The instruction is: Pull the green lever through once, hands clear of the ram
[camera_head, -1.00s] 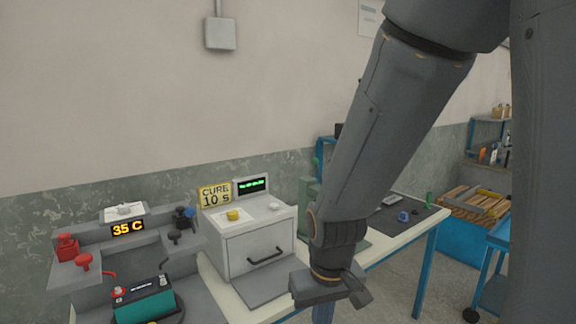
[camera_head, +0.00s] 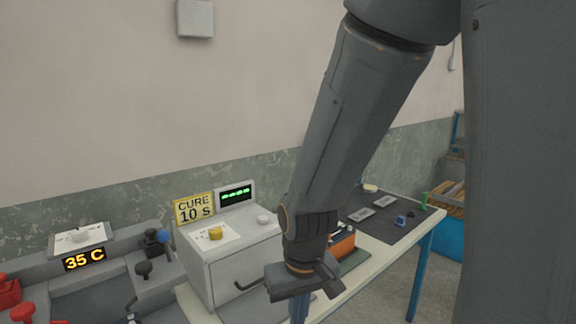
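My gripper (camera_head: 304,284) hangs at the end of my arm, in front of the bench and right of the white cure box. Its fingers are seen edge-on, so I cannot tell if it is open or shut. No green lever shows clearly; my forearm covers the part of the bench right of the cure box. An orange block (camera_head: 342,244) partly shows there behind my wrist, by a dark green base (camera_head: 356,260). A small green upright piece (camera_head: 424,200) stands at the far right end of the bench; I cannot tell what it is. No ram is identifiable.
The white cure box (camera_head: 225,262) has a yellow knob (camera_head: 215,233), a "CURE 10 s" sign (camera_head: 193,208) and a front handle. A dark mat (camera_head: 385,228) holds small parts. Floor shows right of the bench.

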